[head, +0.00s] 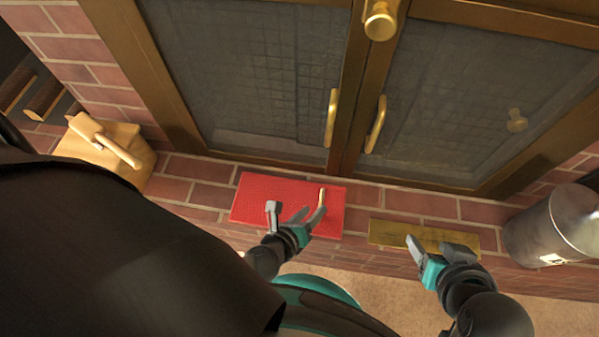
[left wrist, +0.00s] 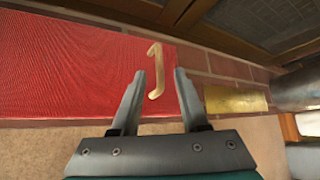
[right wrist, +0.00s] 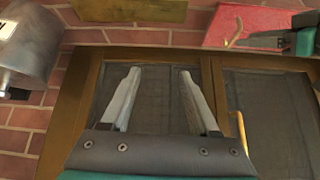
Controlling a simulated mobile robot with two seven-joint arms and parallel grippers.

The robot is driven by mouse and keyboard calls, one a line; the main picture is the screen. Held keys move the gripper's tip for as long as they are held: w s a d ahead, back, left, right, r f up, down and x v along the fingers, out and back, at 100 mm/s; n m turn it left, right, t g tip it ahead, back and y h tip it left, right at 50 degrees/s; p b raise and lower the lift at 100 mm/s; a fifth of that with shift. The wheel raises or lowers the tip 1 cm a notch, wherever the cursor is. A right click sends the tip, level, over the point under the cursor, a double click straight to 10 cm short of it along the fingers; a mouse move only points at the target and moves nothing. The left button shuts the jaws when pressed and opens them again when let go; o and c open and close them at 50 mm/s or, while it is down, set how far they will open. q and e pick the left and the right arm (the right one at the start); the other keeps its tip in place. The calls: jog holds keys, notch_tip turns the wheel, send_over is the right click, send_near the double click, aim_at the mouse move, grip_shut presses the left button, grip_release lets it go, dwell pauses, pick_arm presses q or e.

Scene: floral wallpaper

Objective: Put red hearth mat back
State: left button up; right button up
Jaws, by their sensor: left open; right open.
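The red hearth mat (head: 252,193) lies flat on the brick hearth in front of the closed fireplace doors. It fills the left of the left wrist view (left wrist: 60,60) and shows at the top of the right wrist view (right wrist: 262,22). A small tan hooked handle (head: 321,198) stands at the mat's right part; in the left wrist view the handle (left wrist: 156,70) is between and just beyond the fingertips. My left gripper (head: 295,208) is open over the mat, its fingers apart from the handle. My right gripper (head: 425,243) is open and empty by the brass plate.
A brass plate (head: 390,235) lies on the bricks right of the mat. A metal bucket (head: 555,225) stands at the right. A tan box with a handle (head: 120,150) sits at the left. The glass doors have brass handles (head: 376,125). Bare brick (head: 195,190) lies left of the mat.

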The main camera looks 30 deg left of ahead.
pick_arm(q)
jog(key=p+v, duration=0.1)
jog(key=v, duration=0.5)
jog(key=w+a+r+n+g+y, duration=0.1)
jog(key=w+a+r+n+y, duration=0.2)
jog(key=n, duration=0.6)
jog(key=w+a+r+n+g+y, duration=0.1)
jog(key=a+r+n+y, duration=0.1)
jog(key=a+r+n, duration=0.5)
jog(key=s+d+r+n+g+h, duration=0.3)
jog(key=s+d+n+g, duration=0.1)
jog(key=n, duration=0.8)
jog(key=shift+s+d+r+h, duration=0.25)
jog(key=shift+d+h, duration=0.15)
jog(key=shift+d, duration=0.5)
pick_arm(e)
jog(key=s+d+g, duration=0.1)
jog(key=s+d+g+h, duration=0.1)
jog(key=shift+s+d+r, duration=0.2)
jog(key=shift+s+d, duration=0.15)
pick_arm(q)
jog(key=shift+f, duration=0.1)
pick_arm(e)
jog(key=shift+f, duration=0.15)
